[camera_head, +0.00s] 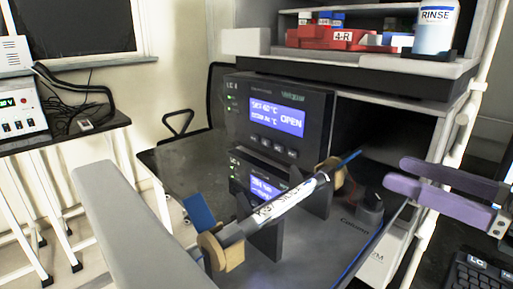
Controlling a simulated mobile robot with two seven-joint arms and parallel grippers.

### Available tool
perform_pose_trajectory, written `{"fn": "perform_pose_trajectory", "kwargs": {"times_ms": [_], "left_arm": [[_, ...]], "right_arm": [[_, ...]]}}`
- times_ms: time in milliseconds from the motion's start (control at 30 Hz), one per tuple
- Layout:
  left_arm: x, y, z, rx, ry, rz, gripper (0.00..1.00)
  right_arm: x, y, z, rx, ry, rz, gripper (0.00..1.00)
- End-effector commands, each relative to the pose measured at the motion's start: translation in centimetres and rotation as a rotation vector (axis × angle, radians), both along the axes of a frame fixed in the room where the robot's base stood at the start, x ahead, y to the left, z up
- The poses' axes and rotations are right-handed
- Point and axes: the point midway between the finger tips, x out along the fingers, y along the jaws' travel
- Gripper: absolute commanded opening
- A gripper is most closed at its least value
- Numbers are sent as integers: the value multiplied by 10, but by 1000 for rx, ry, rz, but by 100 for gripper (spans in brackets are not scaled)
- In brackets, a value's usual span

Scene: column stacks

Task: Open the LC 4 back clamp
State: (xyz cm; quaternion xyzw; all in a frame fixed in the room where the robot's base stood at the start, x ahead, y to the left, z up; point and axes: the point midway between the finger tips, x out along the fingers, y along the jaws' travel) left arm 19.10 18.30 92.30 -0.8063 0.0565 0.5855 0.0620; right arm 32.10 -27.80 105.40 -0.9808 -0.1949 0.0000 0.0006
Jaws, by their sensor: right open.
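A column (285,204) with a partly legible label lies tilted across two dark upright supports, its right end farther back. Tan rings (221,252) sit around its ends. The front support (266,242) is nearer me; the back support (320,199) is partly hidden by the column, and I cannot tell its clamp's state. A blue flap (198,212) stands by the near end. The lower unit (240,163), its label too small to read surely, is partly hidden behind the column. My right gripper (396,174) is open and empty, to the right of the column's far end.
The upper unit (320,115) has a blue display reading OPEN. A shelf above holds a RINSE bottle (435,27) and red boxes (325,38). A dark round knob (369,209) rises from the grey deck (320,250). A keyboard (478,275) is lower right.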

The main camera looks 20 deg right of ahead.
Motion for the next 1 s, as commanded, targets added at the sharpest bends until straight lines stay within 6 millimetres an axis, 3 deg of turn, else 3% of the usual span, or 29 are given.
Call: {"fn": "perform_pose_trajectory", "kwargs": {"times_ms": [300,500,933,1000], "left_arm": [[-2,0,-11,2,6,-3,41],[-2,0,-14,2,5,-4,41],[-1,0,-14,3,3,-3,41],[-1,0,-14,2,3,-2,41]], "right_arm": [[49,20,1,0,-7,1,55],[68,28,0,-1,-4,0,55],[76,32,0,-1,1,1,55],[76,32,0,-1,1,1,49]]}}
